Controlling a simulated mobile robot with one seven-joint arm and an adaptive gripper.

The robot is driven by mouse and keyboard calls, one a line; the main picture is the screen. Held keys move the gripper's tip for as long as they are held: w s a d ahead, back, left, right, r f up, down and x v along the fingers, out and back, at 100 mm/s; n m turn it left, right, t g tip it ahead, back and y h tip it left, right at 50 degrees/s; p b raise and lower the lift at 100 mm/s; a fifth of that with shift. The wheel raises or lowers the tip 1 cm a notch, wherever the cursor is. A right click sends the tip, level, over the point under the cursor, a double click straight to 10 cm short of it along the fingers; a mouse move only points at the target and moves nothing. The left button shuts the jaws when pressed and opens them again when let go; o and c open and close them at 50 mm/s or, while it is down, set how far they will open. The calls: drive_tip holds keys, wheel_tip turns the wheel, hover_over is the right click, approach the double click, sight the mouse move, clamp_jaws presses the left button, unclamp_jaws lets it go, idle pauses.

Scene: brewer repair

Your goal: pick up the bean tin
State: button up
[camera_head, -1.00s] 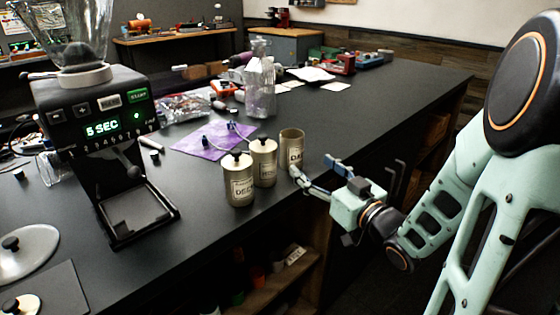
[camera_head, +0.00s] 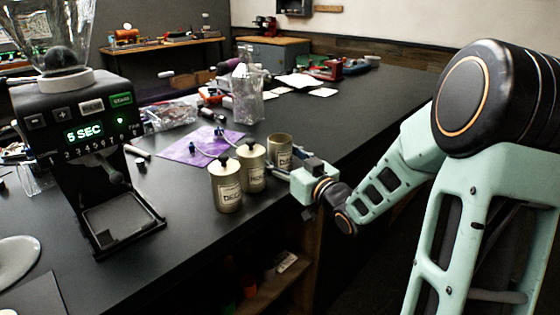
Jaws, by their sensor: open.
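Three cream bean tins stand upright in a row near the counter's right edge. The front tin (camera_head: 226,188) has a black-knobbed lid and a label that seems to read DEC. The middle tin (camera_head: 251,172) also has a black-knobbed lid. The rear tin (camera_head: 280,143) has no lid on it and shows its open top. My gripper (camera_head: 282,168) is open, low beside the middle and rear tins, pointing left. Its fingers partly cover the rear tin's lower part. I cannot tell whether they touch or surround a tin.
A grinder (camera_head: 82,112) with a lit display stands at left.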

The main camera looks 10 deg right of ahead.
drive_tip(key=c, duration=1.4)
